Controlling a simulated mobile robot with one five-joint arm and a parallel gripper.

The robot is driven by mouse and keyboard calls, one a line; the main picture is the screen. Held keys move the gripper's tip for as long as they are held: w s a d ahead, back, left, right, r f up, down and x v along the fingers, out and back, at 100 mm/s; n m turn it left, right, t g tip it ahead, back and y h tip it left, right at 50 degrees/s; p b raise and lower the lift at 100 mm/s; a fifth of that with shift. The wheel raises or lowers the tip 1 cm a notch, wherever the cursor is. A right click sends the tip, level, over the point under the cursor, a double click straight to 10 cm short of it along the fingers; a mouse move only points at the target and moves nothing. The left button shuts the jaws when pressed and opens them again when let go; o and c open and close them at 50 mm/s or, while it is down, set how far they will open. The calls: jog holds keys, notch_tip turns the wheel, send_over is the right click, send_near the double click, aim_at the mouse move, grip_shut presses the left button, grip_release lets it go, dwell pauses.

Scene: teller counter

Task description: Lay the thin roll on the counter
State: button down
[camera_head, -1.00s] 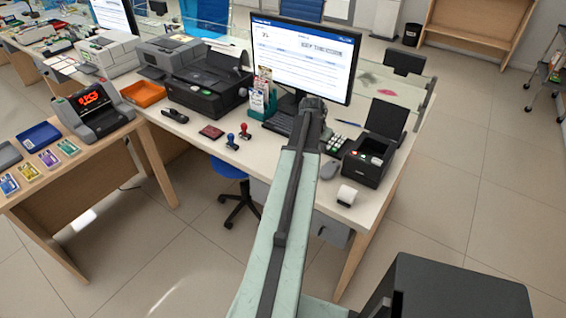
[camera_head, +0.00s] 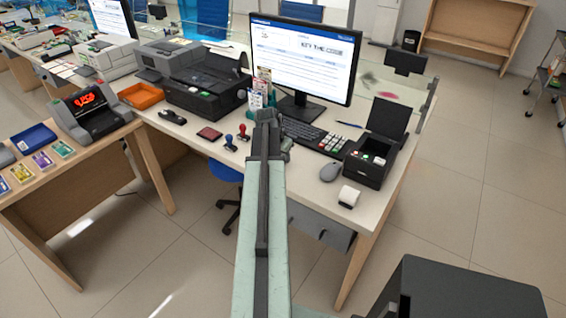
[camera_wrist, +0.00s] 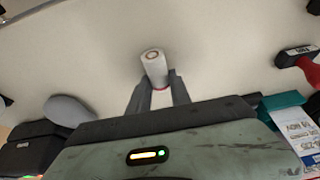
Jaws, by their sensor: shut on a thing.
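The thin roll (camera_wrist: 153,66) is a slim white cylinder with a small hole in its end, seen in the wrist view. My gripper (camera_wrist: 157,88) is shut on it, with a dark finger on each side of its lower part. The roll points out from the fingers over the pale counter (camera_wrist: 100,45). I cannot tell how wide the gap to the counter is. In the head view, the counter (camera_head: 300,205) lies below my arm, and the fingers and held roll are hidden by the arm.
A short white roll (camera_head: 349,196) stands near the right edge, by a grey mouse (camera_head: 330,172) and a black box printer (camera_head: 371,162). Two stamps (camera_head: 243,132), a red pad (camera_head: 209,134) and a keyboard (camera_head: 302,131) lie around the arm. The counter's front strip is fairly clear.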

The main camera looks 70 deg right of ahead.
jog(key=shift+f, duration=0.25)
jog(key=c, duration=1.2)
grip_release()
jog(key=shift+r, duration=0.1)
jog(key=shift+a+r+p, duration=0.15)
jog(key=shift+r+p, duration=0.45)
jog(key=shift+p, duration=0.05)
jog(key=p+v, duration=1)
jog(key=v, duration=0.1)
jog(key=shift+a, duration=0.1)
